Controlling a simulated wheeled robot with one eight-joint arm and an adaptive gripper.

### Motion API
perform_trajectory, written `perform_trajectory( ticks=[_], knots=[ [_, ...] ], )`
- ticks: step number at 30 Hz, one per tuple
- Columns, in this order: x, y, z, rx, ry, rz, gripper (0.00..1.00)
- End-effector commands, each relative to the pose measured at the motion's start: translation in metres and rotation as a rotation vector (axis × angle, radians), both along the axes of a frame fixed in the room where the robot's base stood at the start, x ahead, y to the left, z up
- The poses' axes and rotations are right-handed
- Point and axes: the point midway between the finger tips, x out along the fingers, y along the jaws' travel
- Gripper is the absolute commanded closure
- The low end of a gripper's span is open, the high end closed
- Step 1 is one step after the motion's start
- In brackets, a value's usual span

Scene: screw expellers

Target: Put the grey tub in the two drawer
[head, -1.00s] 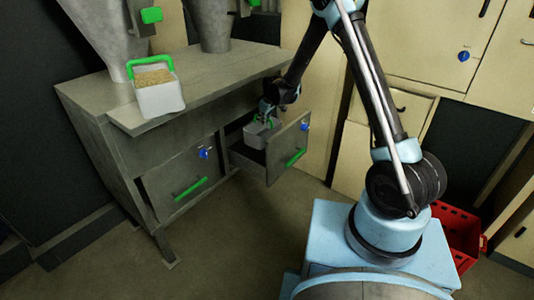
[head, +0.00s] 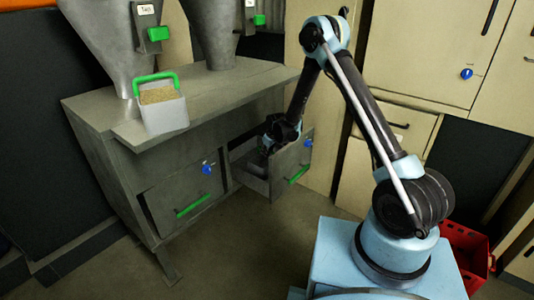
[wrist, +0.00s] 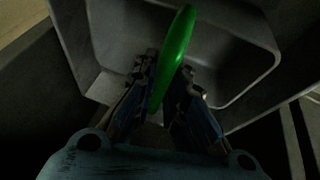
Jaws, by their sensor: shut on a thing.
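The grey tub (wrist: 220,32) fills the upper part of the wrist view. It looks empty inside. Its green handle (wrist: 178,50) runs between the fingers of my gripper (wrist: 170,85), which is shut on it. In the head view my gripper (head: 268,145) reaches down into the open right-hand drawer (head: 292,168). The tub is mostly hidden there behind the gripper and the drawer walls, and I cannot tell whether it touches the drawer floor. The drawer front has a green handle and a blue tag too small to read.
A second tub (head: 163,112) with brown grain and a green handle sits at the bench's front edge (head: 205,112). The left drawer (head: 180,198) appears shut. Metal hoppers (head: 112,40) stand on the bench. A red crate (head: 468,255) is on the floor at right. Floor before the drawers is clear.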

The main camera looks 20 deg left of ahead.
Motion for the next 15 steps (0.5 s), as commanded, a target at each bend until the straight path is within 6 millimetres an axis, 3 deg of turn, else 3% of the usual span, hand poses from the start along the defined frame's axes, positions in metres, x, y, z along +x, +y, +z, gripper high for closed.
perform_trajectory(
  ticks=[9,10,12,15],
  knots=[
    [0.0002,0.0,-0.0019,0.0,0.0,0.0,1.0],
    [0.0002,-0.0001,-0.0024,0.0,0.0,0.0,0.86],
    [0.0001,-0.0001,-0.0021,0.0,0.0,0.0,0.7],
    [0.0002,-0.0001,-0.002,0.0,0.0,0.0,0.68]
  ],
)
